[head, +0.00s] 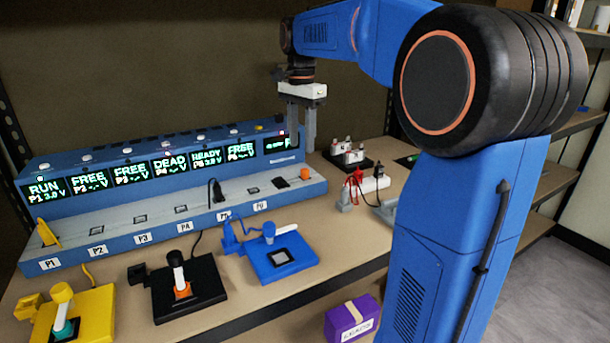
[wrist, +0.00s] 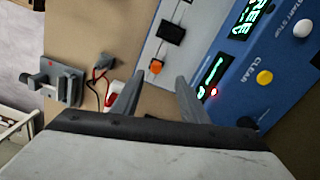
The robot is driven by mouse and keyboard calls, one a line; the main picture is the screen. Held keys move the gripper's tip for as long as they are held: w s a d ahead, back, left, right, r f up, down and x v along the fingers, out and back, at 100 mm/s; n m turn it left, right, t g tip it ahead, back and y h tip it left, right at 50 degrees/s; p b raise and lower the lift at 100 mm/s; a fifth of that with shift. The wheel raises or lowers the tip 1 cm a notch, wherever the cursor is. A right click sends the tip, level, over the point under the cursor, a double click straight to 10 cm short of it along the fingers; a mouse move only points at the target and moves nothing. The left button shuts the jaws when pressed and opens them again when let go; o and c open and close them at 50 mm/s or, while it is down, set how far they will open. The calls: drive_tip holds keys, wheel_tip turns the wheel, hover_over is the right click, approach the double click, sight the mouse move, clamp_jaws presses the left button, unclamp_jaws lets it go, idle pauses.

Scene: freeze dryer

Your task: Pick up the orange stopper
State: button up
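The orange stopper (head: 305,174) is a small orange block at the right end of the grey ledge of the blue station. In the wrist view the orange stopper (wrist: 156,67) shows between and just beyond the fingertips. My gripper (head: 301,149) points down above the stopper, apart from it. Its two grey fingers are spread with nothing between them; in the wrist view my gripper (wrist: 160,77) is also open and empty.
The blue station (head: 160,165) has lit displays and numbered slots. Yellow (head: 95,315), black (head: 207,280) and blue (head: 296,268) stands are in front. A purple box (head: 340,322) is lower down.

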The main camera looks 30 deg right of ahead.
sight(305, 169)
wheel_tip(305, 169, down, 2)
drive_tip(key=shift+f, duration=0.15)
drive_tip(key=shift+s+d+f, duration=0.15)
drive_tip(key=shift+s+f, duration=0.05)
drive_tip(key=shift+f, duration=1.1)
drive_tip(key=shift+s+d+f, duration=0.1)
drive_tip(key=shift+s+f, duration=0.05)
drive_tip(key=shift+f, duration=1.15)
clamp_jaws()
